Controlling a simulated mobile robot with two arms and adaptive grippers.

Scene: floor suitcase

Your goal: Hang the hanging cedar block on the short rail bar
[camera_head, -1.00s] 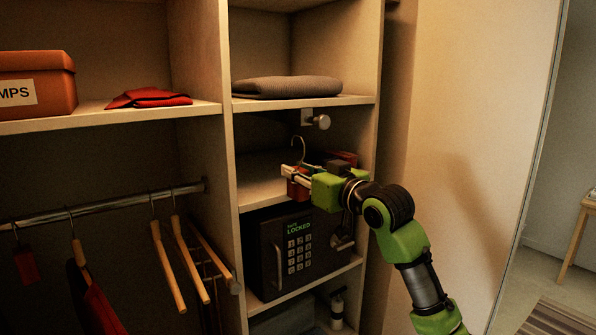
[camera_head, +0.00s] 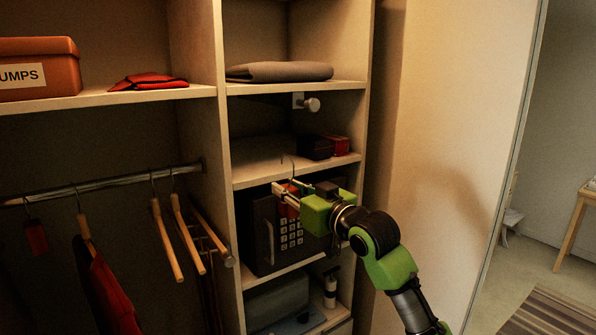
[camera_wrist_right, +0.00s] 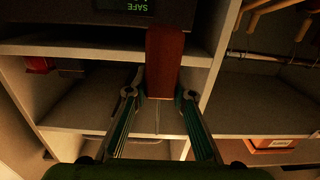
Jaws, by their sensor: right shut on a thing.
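My right gripper (camera_head: 284,193) is shut on the cedar block (camera_head: 289,210), a reddish-brown block with a thin wire hook pointing up. It is held in front of the safe, below the middle shelf. In the right wrist view the block (camera_wrist_right: 165,60) sits between the two fingertips (camera_wrist_right: 155,94). The fingers and green gripper body hide part of the block in the head view. A metal rail bar (camera_head: 110,182) crosses the left compartment, left of the gripper and apart from the block; I cannot tell if it is the short one. My left gripper is not in view.
Several wooden hangers (camera_head: 166,240) and a red hanging block (camera_head: 36,238) occupy the rail. A vertical divider (camera_head: 226,200) stands between rail and gripper. A round knob (camera_head: 312,104) projects under the upper shelf. The dark safe (camera_head: 262,235) is just behind the gripper.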

